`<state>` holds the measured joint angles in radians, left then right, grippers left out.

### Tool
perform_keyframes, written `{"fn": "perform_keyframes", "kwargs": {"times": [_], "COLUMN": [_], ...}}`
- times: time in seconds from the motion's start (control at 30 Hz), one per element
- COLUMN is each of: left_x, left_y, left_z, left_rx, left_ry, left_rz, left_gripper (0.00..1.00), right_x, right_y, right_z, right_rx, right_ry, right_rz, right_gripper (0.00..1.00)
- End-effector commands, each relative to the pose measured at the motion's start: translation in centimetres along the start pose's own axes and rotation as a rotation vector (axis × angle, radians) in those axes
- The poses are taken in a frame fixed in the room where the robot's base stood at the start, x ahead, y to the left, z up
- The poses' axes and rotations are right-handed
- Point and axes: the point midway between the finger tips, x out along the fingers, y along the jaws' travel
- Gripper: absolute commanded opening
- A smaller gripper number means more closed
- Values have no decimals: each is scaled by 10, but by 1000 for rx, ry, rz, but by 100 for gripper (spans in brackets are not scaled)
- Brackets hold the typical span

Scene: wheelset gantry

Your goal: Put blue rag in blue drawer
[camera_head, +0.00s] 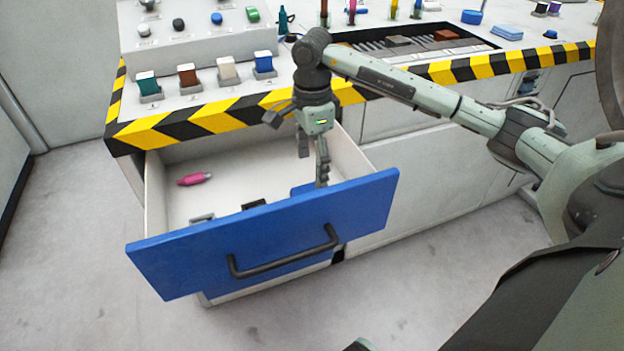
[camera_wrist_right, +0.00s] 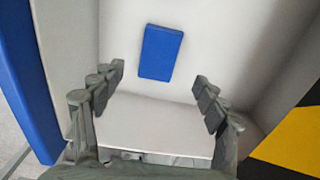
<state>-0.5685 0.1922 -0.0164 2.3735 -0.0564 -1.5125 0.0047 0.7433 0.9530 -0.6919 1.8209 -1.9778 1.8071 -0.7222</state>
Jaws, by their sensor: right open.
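The blue drawer (camera_head: 190,262) is pulled open below the striped counter edge. Its blue front also shows at the left of the right wrist view (camera_wrist_right: 25,85). My right gripper (camera_head: 313,170) points down into the right end of the drawer with its fingers apart. A flat blue rectangle, which looks like the blue rag (camera_wrist_right: 161,53), lies inside the drawer, beyond the open fingers in the right wrist view (camera_wrist_right: 158,92) and apart from them. In the head view only a part of this blue piece (camera_head: 302,189) shows, beside the finger and behind the drawer front. My left gripper is out of view.
A pink item (camera_head: 194,179) and a dark item (camera_head: 254,204) also lie in the drawer. The counter above has a yellow-black edge (camera_head: 215,118), coloured switches (camera_head: 187,76) and a light blue flat piece (camera_head: 507,33). The drawer's left half has free room.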

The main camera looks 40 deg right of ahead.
Motion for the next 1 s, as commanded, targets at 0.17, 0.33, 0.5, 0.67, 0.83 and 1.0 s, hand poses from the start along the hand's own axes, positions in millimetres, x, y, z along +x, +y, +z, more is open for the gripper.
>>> {"fn": "perform_keyframes", "kwargs": {"times": [0.17, 0.33, 0.5, 0.67, 0.83, 1.0], "left_x": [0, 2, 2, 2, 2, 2], "left_y": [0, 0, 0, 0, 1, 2], "left_z": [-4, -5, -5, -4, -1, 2], "left_rx": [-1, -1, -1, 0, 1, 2], "left_ry": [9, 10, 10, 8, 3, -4], "left_rz": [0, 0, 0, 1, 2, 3], "left_gripper": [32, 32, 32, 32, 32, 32], "right_x": [-33, -47, -50, -49, -49, -49], "right_y": [0, 0, 0, 0, 0, 0], "right_z": [0, 0, 0, 0, 0, 0], "right_rx": [-1, 0, 0, 0, 0, 0], "right_ry": [-1, 0, 0, 0, 0, 0], "right_rz": [-2, 0, 2, 1, 1, 1], "right_gripper": [73, 73, 73, 73, 73, 73]}}
